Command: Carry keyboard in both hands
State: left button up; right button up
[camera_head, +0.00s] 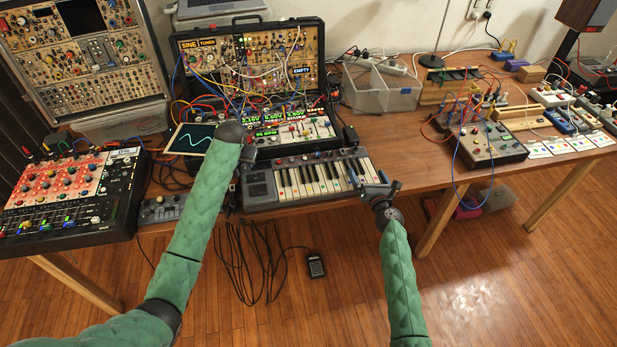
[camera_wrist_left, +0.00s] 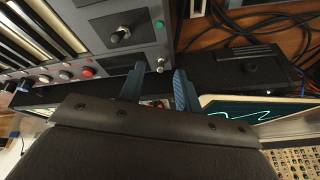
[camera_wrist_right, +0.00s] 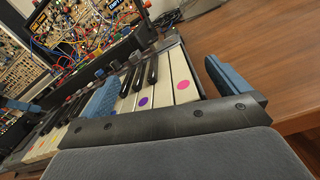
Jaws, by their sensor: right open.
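The keyboard (camera_head: 318,186), grey with cream and black keys, lies on the wooden table in front of the synth case. My left gripper (camera_head: 238,165) is at its left end, mostly hidden behind my wrist in the head view. In the left wrist view the fingers (camera_wrist_left: 159,88) are a small gap apart near the keyboard's knob panel (camera_wrist_left: 95,50); whether they grip it I cannot tell. My right gripper (camera_head: 369,178) is open at the keyboard's right end. In the right wrist view one finger is over the keys (camera_wrist_right: 180,75) and the other is beyond the end, above bare table.
The open synth case (camera_head: 247,50) with patch cables stands behind the keyboard. A screen with a wave (camera_head: 190,139) and a red-panelled mixer (camera_head: 60,190) are on the left. A clear plastic bin (camera_head: 380,95) is behind right. Table right of the keyboard is free. Cables (camera_head: 243,260) hang below.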

pick_arm(q)
jog(key=shift+w+f, duration=0.25)
jog(key=shift+f, duration=0.4)
pick_arm(e)
jog(key=shift+w+a, duration=0.2)
jog(key=shift+w, duration=0.45)
